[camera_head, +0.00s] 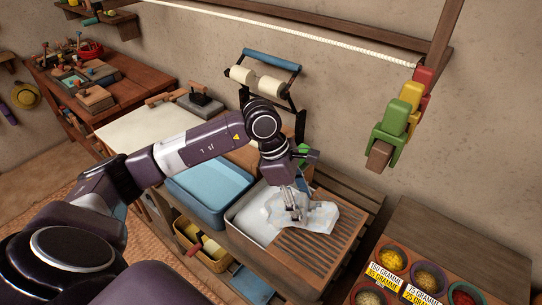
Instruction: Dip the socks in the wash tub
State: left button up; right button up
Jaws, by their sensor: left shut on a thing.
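My left gripper (293,208) points down at the right side of the metal tub (243,217), shut on a pale grey-white cloth (319,217), which looks like the socks. The cloth is bunched under the fingers. It lies partly over the tub's opening and partly over the slatted wooden board (300,257) on the right. I cannot tell how much of it is inside the tub. A blue basin (207,186) stands just left of the metal tub. Which of the two is the wash tub is not marked. My right gripper is not in view.
A wringer with rollers (257,79) stands behind the basins. Coloured pegs (398,115) hang from a rope at the upper right. Several spice bowls (394,259) sit on a table at the lower right. A cluttered workbench (95,85) stands at the far left.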

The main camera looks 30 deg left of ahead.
pick_arm(q)
jog(key=a+n, duration=0.1)
jog(key=w+a+r+n+t+p, duration=0.1)
jog(key=n, duration=0.1)
jog(key=a+n+y+p, duration=0.1)
jog(key=n, duration=0.1)
jog(key=shift+w+a+r+t, duration=0.3)
jog(key=shift+w+r+t, duration=0.1)
jog(key=w+a+r+n+t+y+p, duration=0.1)
jog(key=a+n+y+p, duration=0.2)
jog(key=a+n, duration=0.4)
jog(key=shift+n, duration=0.5)
jog(key=f+b, duration=0.6)
jog(key=f, duration=0.1)
jog(key=f+b, duration=0.5)
jog(key=f, duration=0.2)
jog(key=f+b, duration=0.6)
jog(key=f, duration=0.1)
jog(key=shift+w+a+f+b, duration=0.25)
jog(key=shift+a+b, duration=0.05)
jog(key=shift+a, duration=0.1)
jog(key=shift+r, duration=0.1)
